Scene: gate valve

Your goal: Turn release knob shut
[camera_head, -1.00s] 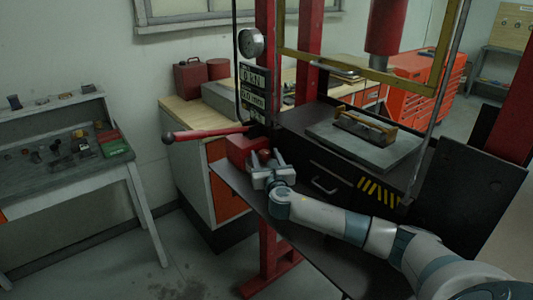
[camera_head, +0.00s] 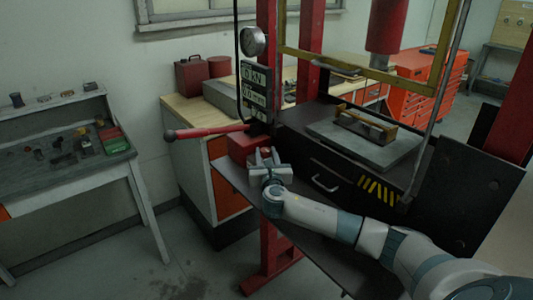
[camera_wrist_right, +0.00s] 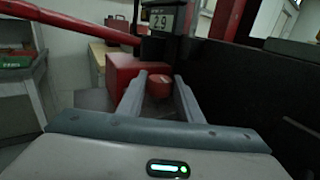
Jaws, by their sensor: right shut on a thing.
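The release knob (camera_wrist_right: 160,85) is a small round red knob on the front of a red pump box (camera_wrist_right: 122,72). The box also shows in the head view (camera_head: 246,148), beside the press frame. My right gripper (camera_head: 265,157) is at the front of the box. In the right wrist view its two fingers (camera_wrist_right: 160,88) stand on either side of the knob and are shut on it. In the head view the fingers and wrist hide the knob. The knob's turn angle cannot be read. My left gripper is not in view.
A red pump lever (camera_head: 205,131) sticks out left above the box. A digital display (camera_head: 255,86) and round gauge (camera_head: 252,41) hang on the red press frame. The black drawer unit (camera_head: 325,172) is close on the right. Open floor lies at lower left.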

